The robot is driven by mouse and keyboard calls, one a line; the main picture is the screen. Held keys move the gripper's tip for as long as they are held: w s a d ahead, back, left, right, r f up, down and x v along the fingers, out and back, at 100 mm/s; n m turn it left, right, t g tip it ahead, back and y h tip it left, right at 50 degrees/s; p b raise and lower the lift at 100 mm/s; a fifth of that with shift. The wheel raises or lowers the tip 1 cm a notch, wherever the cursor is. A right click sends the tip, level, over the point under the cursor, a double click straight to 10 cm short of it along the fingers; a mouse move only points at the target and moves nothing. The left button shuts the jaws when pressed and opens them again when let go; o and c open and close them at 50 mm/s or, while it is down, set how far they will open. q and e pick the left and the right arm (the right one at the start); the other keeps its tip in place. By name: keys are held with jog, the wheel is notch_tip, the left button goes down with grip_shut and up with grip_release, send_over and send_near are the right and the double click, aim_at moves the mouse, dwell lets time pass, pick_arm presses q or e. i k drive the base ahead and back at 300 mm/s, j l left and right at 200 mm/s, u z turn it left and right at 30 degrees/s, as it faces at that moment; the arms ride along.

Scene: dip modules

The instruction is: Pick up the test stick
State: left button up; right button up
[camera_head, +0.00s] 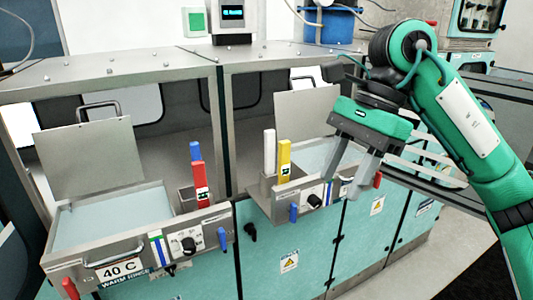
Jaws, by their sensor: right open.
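Several upright sticks stand in holders at the two baths; I cannot tell which one is the test stick. A red stick (201,182) with a white label and a blue stick (195,151) stand by the left bath. A white stick (269,152) and a yellow stick (284,158) with a dark-and-white label stand by the right bath. My right gripper (343,188) is open and empty, pointing down over the right bath, to the right of the yellow stick. It hides part of that bath. My left gripper is not in view.
The left bath (60,242) carries a "40 C" sign (121,268) and a raised lid (90,158). The right bath has a raised lid (307,114) too. Metal frame posts (217,130) stand between the baths. Knobs and small handles stick out in front.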

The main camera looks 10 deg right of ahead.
aim_at(269, 134)
jog(key=i, duration=1.4)
